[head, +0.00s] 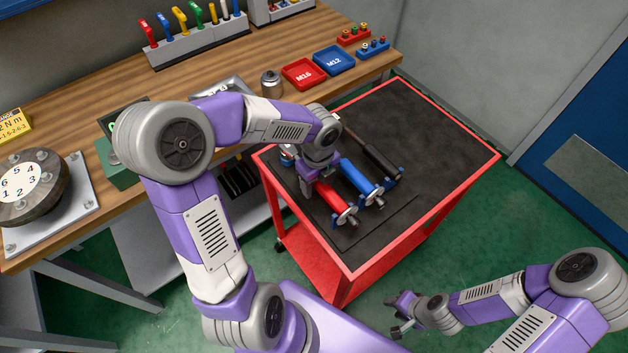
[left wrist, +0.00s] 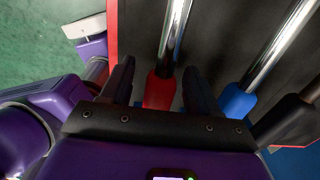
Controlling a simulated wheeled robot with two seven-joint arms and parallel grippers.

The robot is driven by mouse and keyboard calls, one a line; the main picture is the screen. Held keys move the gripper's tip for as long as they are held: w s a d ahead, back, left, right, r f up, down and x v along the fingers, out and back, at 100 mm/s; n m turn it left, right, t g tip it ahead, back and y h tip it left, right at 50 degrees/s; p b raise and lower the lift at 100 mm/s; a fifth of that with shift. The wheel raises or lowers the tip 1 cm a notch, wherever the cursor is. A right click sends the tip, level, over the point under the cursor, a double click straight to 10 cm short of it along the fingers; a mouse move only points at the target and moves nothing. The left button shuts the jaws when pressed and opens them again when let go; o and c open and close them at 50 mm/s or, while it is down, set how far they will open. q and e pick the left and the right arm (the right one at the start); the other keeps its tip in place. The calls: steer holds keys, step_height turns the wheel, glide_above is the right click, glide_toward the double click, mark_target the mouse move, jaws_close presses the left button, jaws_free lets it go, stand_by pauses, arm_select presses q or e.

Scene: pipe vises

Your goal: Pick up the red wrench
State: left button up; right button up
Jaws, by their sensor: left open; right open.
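The red wrench (head: 330,198) lies on the dark top of the red cart, leftmost of three long tools with coloured grips. My left gripper (head: 306,187) is over the cart at this wrench and hides part of it. In the left wrist view, the open fingers (left wrist: 158,72) stand on either side of the red grip (left wrist: 159,92), with a gap on both sides. The wrench's shiny shaft (left wrist: 174,35) runs away beyond the fingertips. My right gripper (head: 402,316) is open and empty, low in front of the cart.
A blue-handled wrench (head: 358,178) and a black-handled one (head: 380,160) lie close to the right of the red one. The cart's red rim (head: 440,217) surrounds the mat. The right part of the cart top is clear. A wooden bench (head: 235,62) stands behind.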

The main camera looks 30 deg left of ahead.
arm_select(q)
steer(key=shift+c, duration=0.5)
jaws_close()
step_height(320, 180, up, 9)
steer(key=p, duration=0.4)
steer(key=shift+w+r, duration=0.1)
steer(key=shift+r, duration=0.4)
